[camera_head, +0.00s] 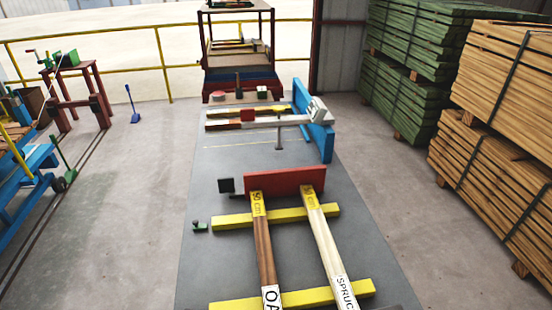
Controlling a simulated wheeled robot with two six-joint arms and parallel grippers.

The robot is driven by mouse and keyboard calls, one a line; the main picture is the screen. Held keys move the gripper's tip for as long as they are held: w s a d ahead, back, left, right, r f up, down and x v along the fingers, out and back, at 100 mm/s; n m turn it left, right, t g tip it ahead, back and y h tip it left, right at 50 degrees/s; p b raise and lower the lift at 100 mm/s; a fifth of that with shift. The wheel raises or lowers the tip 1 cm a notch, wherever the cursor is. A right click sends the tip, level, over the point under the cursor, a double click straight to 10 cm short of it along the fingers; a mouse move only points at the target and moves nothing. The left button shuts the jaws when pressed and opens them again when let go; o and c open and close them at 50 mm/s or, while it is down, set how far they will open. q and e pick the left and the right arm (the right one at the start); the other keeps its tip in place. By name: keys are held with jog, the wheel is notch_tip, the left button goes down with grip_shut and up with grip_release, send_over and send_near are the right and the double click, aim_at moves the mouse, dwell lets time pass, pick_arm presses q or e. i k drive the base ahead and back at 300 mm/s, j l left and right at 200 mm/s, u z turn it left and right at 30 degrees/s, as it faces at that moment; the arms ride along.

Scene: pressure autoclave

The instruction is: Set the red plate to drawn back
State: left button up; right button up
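The red plate (285,181) stands on edge on the grey bench (225,270), across its middle. A dark block (226,185) is at its left end. The far ends of a brown board (264,245) and a pale board (326,237) reach the plate's near face; I cannot tell if they touch it. Both boards have yellow tags at their far ends, and their white labels are cut off by the lower frame edge. They rest on two yellow bars (230,220). Neither of my grippers is in view.
A blue upright plate (327,142) stands farther back, with a metal arm and more boards (222,124) beside it. A small green part (200,226) sits at the bench's left edge. Stacked timber (495,150) stands at right, a blue cart (25,165) at left.

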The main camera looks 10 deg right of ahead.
aim_at(284, 182)
jog(key=z, duration=0.7)
jog(key=k+j+z, duration=0.1)
jog(key=j+z, duration=0.25)
jog(key=k+j+z, duration=0.15)
jog(key=j+z, duration=0.2)
jog(key=k+j+z, duration=0.15)
jog(key=z, duration=0.25)
jog(key=k+j, duration=0.3)
jog(key=i+j, duration=0.1)
jog(key=i, duration=0.4)
